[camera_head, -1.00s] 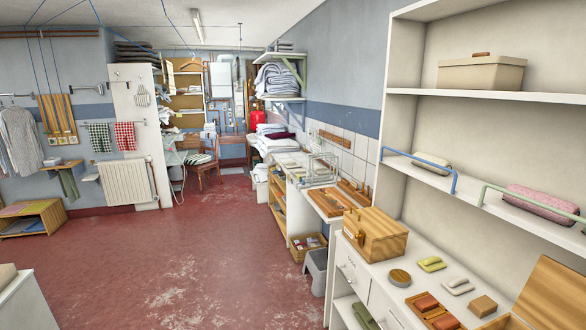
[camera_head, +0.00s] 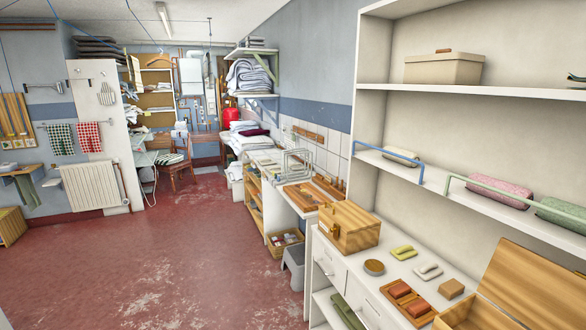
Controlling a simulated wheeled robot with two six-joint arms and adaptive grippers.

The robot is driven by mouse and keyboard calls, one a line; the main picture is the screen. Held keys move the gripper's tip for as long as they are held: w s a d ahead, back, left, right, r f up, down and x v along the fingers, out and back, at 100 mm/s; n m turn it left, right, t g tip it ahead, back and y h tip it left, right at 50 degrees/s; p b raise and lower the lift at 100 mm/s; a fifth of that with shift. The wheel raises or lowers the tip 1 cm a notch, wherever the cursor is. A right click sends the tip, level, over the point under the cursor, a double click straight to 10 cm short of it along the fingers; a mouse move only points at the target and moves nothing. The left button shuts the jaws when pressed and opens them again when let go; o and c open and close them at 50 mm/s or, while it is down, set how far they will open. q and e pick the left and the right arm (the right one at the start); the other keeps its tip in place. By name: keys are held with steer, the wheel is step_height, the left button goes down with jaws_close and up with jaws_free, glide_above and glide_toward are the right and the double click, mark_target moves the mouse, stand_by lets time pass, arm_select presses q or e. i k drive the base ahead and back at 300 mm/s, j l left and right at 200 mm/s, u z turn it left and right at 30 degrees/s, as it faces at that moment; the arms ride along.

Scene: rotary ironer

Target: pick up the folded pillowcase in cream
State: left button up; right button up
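A cream folded bundle (camera_head: 401,156) lies on the middle shelf of the white shelf unit at the right, behind a blue rail. It looks like the folded pillowcase in cream. The rail's end stands just to its right. A pink folded bundle (camera_head: 500,189) and a green one (camera_head: 562,215) lie further right on the same shelf, behind a pale green rail. Neither of my grippers shows in the view.
Below the shelf, a white counter (camera_head: 395,276) bears a wooden box (camera_head: 348,227), brushes and an open wooden case (camera_head: 530,285). A grey step stool (camera_head: 294,258) and a basket (camera_head: 285,242) stand by the counter. The red floor (camera_head: 150,265) at the left is clear.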

mark_target(267, 160)
steer(key=i+j+u, duration=0.3)
steer(key=i, duration=0.95)
steer(key=i+j+u, duration=0.15)
steer(key=i+u, duration=0.2)
steer(key=i, duration=3.55)
steer(key=i+z, duration=0.35)
steer(key=i, duration=0.2)
steer(key=i+j+z, duration=0.3)
steer(key=i, duration=0.25)
steer(key=i+j+z, duration=0.1)
steer(key=z, duration=0.4)
steer(key=i+j+z, duration=0.15)
steer(key=z, duration=0.35)
steer(key=i+j+z, duration=0.1)
steer(key=z, duration=0.4)
steer(key=j+z, duration=0.3)
steer(key=z, duration=0.2)
steer(key=j+z, duration=0.25)
steer(key=z, duration=0.25)
steer(key=i, duration=0.05)
